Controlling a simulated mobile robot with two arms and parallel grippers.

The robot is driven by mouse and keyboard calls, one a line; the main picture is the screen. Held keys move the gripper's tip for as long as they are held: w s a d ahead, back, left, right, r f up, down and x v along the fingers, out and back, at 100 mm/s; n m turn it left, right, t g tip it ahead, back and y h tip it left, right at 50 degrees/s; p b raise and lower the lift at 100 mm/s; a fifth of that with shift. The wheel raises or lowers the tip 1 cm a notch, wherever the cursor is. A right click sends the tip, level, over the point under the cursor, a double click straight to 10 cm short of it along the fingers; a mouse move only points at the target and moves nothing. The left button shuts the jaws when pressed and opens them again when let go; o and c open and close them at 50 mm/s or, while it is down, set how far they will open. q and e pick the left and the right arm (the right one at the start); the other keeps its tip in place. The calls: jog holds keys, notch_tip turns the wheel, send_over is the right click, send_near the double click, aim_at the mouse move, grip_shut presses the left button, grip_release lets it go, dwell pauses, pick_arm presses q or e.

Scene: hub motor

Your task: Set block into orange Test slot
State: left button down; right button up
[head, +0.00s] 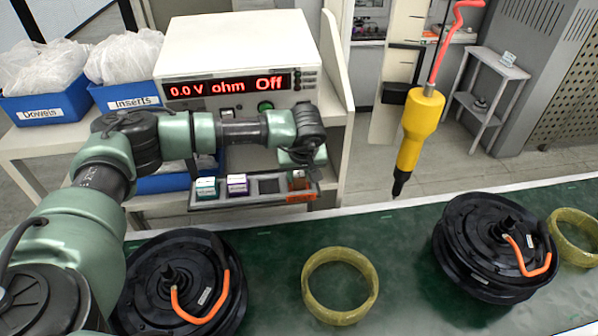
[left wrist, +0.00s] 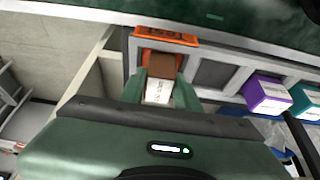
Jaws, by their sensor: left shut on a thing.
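My left gripper (head: 300,168) is over the right end of the slotted tray, and its fingers also show in the left wrist view (left wrist: 164,92). It is shut on a block (left wrist: 165,67) with a brown face and a white label; part of the block shows below the gripper in the head view (head: 298,182). The block is at the orange Test slot (head: 300,197), whose orange front shows beyond it in the wrist view (left wrist: 165,36). How deep the block sits is hidden. My right gripper is not in view.
The tray also holds a purple block (head: 237,184) and a teal block (head: 206,187); the slot (head: 268,186) beside the orange one is empty. A meter (head: 240,60) reading "0.0 V ohm Off" stands behind. Hub motors (head: 497,248) lie on the green bench. A yellow tool (head: 420,125) hangs over it.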

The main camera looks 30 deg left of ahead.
pick_arm(q)
jog(key=shift+f, duration=0.15)
jog(key=c, duration=1.1)
grip_release()
jog(key=shift+o, duration=0.4)
jog(key=shift+r, duration=0.4)
jog(key=b+v, duration=0.4)
jog(key=v, duration=0.7)
jog(key=shift+s+d+r, duration=0.15)
jog(key=shift+d+r, duration=0.05)
jog(key=shift+r, duration=0.1)
